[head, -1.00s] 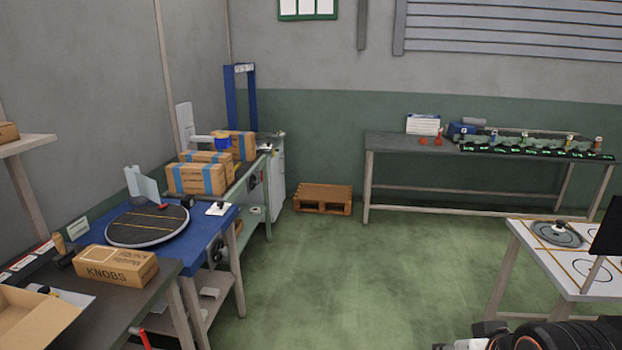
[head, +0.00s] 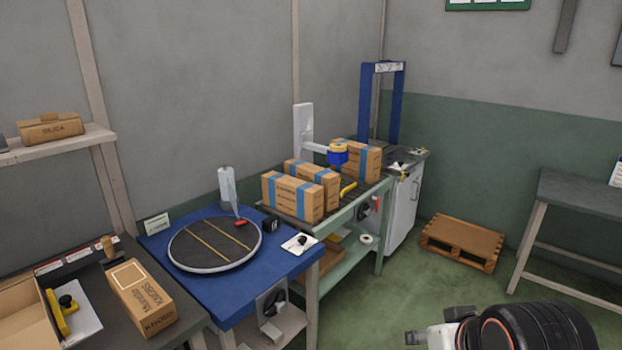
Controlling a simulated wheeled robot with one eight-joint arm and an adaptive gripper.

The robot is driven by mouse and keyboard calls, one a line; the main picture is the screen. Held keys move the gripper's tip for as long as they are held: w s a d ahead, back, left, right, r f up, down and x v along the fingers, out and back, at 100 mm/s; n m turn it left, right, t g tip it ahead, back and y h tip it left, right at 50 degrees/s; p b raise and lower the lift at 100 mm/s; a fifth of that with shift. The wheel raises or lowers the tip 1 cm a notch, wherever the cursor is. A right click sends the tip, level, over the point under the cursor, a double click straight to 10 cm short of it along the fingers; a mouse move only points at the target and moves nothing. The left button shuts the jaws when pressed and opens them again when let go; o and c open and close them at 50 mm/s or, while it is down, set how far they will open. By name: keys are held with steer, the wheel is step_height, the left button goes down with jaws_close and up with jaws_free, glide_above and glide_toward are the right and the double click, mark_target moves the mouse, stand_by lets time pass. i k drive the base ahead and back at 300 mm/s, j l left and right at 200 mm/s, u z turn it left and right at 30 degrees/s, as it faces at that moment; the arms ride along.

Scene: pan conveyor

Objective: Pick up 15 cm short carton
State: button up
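Three brown cartons with blue tape stand in a row on the green-framed roller bench: a front carton (head: 292,198), a middle one (head: 325,178) and a back one (head: 366,162). The front two stand close together. No size mark is readable, so I cannot tell which is the 15 cm short carton. A brown carton lettered KNOBS (head: 143,300) lies on the dark table at lower left. Part of my arm shows at the bottom right, with light grey pieces at its end. I cannot make out fingertips or anything held there. It is well apart from all cartons.
A blue table (head: 165,243) with a dark round turntable (head: 215,262) stands before the roller bench. A blue tape head (head: 338,156) overhangs the cartons. An open carton (head: 40,300) is at far left, a small carton (head: 50,129) on a shelf. A pallet (head: 462,242) lies on the floor.

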mark_target(302, 200)
steer(key=i+l+u, duration=0.15)
steer(key=l, duration=0.25)
steer(key=i+l+u, duration=0.15)
steer(key=l, duration=0.3)
steer(key=i+l+u, duration=0.2)
steer(key=l, duration=0.25)
steer(key=l+u, duration=0.15)
steer(key=l, duration=0.3)
